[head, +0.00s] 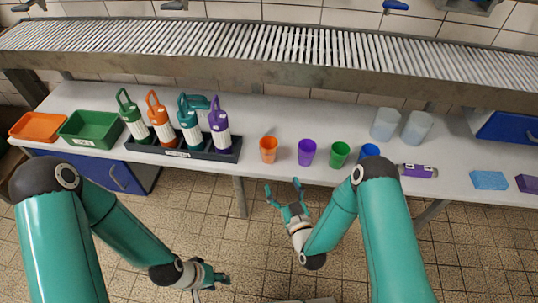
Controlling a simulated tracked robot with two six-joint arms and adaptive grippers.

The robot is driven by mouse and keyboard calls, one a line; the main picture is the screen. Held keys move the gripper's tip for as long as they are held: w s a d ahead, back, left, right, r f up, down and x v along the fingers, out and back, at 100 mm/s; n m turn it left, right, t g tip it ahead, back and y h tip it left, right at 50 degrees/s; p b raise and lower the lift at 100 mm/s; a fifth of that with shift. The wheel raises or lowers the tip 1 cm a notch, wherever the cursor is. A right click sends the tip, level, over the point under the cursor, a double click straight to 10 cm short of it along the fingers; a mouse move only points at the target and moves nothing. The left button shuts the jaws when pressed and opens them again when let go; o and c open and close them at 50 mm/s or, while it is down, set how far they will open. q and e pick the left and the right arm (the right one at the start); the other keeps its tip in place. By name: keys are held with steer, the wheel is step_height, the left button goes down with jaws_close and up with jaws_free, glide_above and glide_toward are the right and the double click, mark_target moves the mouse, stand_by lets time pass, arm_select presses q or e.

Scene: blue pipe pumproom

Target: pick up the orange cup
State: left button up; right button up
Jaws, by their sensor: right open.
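The orange cup (268,149) stands upright near the front edge of the white table (275,110), at the left end of a row of cups. My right gripper (283,189) is open and empty, below and a little right of the orange cup in the head view, apart from it. Its fingers point toward the table. My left gripper (218,287) is low in the picture, in front of the table over the tiled floor. Its fingers are too small and turned away to tell whether they are open.
Purple (307,152), green (340,154) and blue (369,151) cups stand right of the orange one. Two translucent cups (385,124) are behind right. A slatted metal shelf (250,45) runs above the back.

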mark_target(271, 156)
steer(key=b+x, duration=0.1)
steer(key=x, duration=0.7)
steer(key=shift+w+d, duration=0.1)
steer(key=shift+w, duration=0.1)
steer(key=shift+b+x, duration=0.95)
steer(key=shift+x, duration=1.7)
steer(key=shift+d+r, duration=0.15)
steer(key=shift+d, duration=0.1)
steer(key=shift+c, duration=0.2)
steer(key=c, duration=1.1)
